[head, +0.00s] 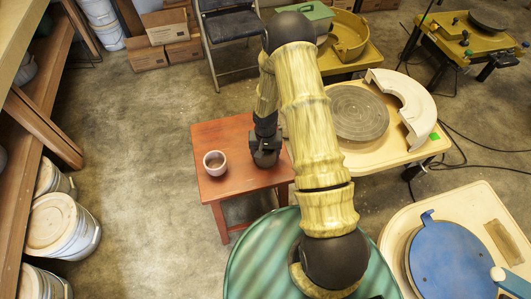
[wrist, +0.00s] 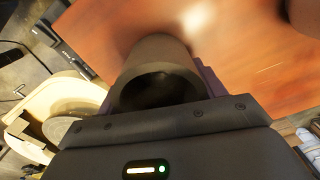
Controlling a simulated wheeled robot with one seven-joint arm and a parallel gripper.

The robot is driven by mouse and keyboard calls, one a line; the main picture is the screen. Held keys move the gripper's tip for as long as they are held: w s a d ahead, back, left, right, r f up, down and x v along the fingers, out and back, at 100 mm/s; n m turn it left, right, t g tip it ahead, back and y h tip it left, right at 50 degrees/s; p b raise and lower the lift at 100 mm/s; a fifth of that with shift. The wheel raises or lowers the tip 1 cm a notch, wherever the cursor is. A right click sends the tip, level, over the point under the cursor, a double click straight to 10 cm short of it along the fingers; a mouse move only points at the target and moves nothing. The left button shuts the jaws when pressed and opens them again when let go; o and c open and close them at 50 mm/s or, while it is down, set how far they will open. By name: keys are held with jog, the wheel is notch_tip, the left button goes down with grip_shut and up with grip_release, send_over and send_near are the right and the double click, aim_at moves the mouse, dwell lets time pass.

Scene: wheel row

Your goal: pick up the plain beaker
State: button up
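A plain grey-brown beaker (wrist: 155,52) stands between my gripper's fingers in the wrist view, its dark open mouth towards the camera. My gripper (head: 265,158) is low over the right part of the red table (head: 205,187) in the head view. The purple-edged fingers of my gripper (wrist: 160,88) lie close along both sides of the beaker. I cannot tell whether they press on it. In the head view my gripper and arm mostly hide the beaker.
A pale cup (head: 215,169) with a brownish inside stands on the table left of my gripper. A cream table with a grey wheel disc (head: 357,112) adjoins at the right. White buckets (head: 62,226) stand at the left. Floor left of the red table is clear.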

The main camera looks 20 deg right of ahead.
jog(key=c, duration=0.5)
jog(key=shift+r, duration=0.1)
notch_tip(320, 180, up, 10)
jog(key=shift+f+p, duration=0.1)
jog(key=shift+p, duration=0.25)
